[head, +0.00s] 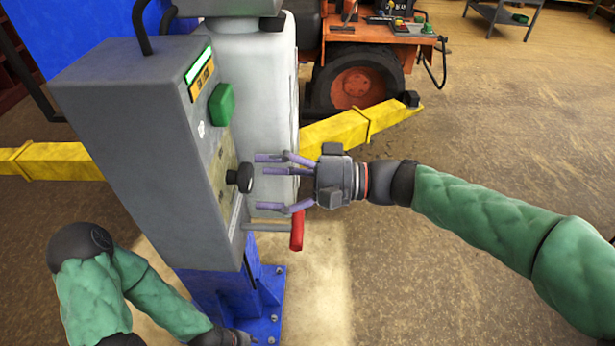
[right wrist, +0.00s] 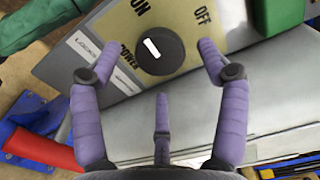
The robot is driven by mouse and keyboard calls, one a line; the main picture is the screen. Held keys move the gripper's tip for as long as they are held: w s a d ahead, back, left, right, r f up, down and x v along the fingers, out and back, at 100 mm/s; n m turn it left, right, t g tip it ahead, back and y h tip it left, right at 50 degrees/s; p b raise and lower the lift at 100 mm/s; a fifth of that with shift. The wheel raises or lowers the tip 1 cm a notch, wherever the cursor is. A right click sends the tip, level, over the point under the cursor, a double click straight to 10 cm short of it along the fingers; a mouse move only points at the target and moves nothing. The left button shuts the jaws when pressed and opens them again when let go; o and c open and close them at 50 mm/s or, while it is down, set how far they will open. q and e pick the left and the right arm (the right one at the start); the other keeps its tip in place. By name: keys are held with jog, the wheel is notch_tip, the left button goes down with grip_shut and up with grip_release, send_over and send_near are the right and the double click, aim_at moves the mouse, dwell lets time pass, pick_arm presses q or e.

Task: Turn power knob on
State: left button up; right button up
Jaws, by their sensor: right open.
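The power knob (head: 241,178) is a black round knob on the side panel of the grey control box (head: 125,140). In the right wrist view the knob (right wrist: 160,50) has a white mark and sits on a beige plate with "ON" at its upper left and "OFF" at its upper right. The white mark points up and slightly left. My right gripper (head: 270,182) is open with purple fingers spread, facing the knob and apart from it. In the right wrist view the fingers (right wrist: 162,80) stand around the knob's lower side. My left gripper (head: 232,338) is mostly cut off at the bottom edge.
A green button (head: 222,104) sits above the knob. A lever with a red handle (head: 297,230) sticks out below my right gripper. Yellow lift arms (head: 340,132) and an orange mower (head: 375,45) are behind. The floor at right is open.

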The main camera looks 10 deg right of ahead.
jog(key=v, duration=0.7)
jog(key=shift+s+d, duration=0.15)
jog(key=shift+d, duration=0.2)
